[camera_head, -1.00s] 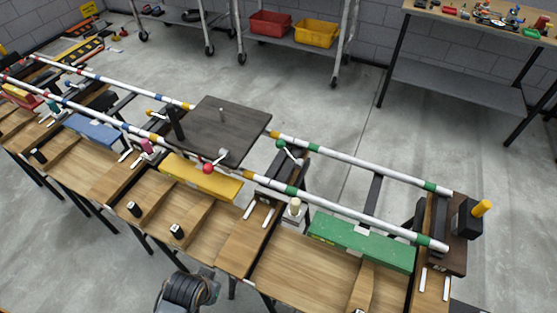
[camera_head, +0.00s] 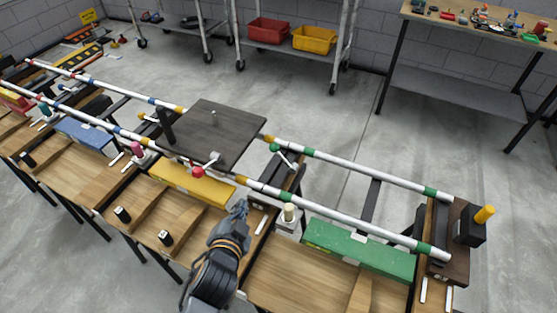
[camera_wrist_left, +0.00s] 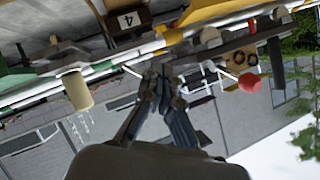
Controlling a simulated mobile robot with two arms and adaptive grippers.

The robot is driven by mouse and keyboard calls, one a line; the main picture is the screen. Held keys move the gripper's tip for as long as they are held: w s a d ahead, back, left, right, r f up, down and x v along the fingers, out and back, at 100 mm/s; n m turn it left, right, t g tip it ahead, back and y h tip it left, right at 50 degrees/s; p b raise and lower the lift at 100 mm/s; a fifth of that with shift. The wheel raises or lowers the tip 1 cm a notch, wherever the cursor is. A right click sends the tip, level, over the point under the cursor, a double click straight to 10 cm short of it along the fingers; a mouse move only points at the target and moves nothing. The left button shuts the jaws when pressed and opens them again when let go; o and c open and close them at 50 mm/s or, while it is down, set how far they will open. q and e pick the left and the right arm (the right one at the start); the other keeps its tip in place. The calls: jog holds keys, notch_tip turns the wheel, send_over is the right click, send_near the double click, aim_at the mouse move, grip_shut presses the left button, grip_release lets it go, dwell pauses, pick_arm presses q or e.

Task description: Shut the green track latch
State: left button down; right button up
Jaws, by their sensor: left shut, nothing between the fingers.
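The green track latch shows in the head view as a green knob (camera_head: 275,147) on a white lever (camera_head: 287,159), beside the twin rails where the green-banded section begins. I cannot tell from here how its lever sits against its catch. My left gripper (camera_head: 241,204) is shut and empty. It points up over the wooden bench, below and left of the green latch and apart from it. In the left wrist view the shut fingers (camera_wrist_left: 160,70) point toward the rails. The green knob is not clear there. My right gripper is not in view.
A red-knobbed lever (camera_head: 198,171) sits beside the dark square platform (camera_head: 213,130) on the rails. A cream post (camera_head: 289,211) stands right of my left gripper. A green block (camera_head: 360,249) and a yellow block (camera_head: 192,184) lie along the near rail.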

pick_arm(q)
jog(key=w+d+r+m+t+h, duration=0.3)
jog(key=d+r+m, duration=0.2)
jog(key=d, duration=0.3)
jog(key=shift+n, duration=0.3)
jog(key=shift+w+d+f, duration=0.1)
jog(key=shift+w+f, duration=0.55)
jog(key=shift+w, duration=1.35)
jog(key=shift+w+d+f, duration=0.1)
jog(key=shift+w+f, duration=0.55)
jog(key=shift+w, duration=1.3)
jog(key=shift+w+d+f, duration=0.1)
jog(key=shift+w+f, duration=0.55)
jog(key=shift+w, duration=1.35)
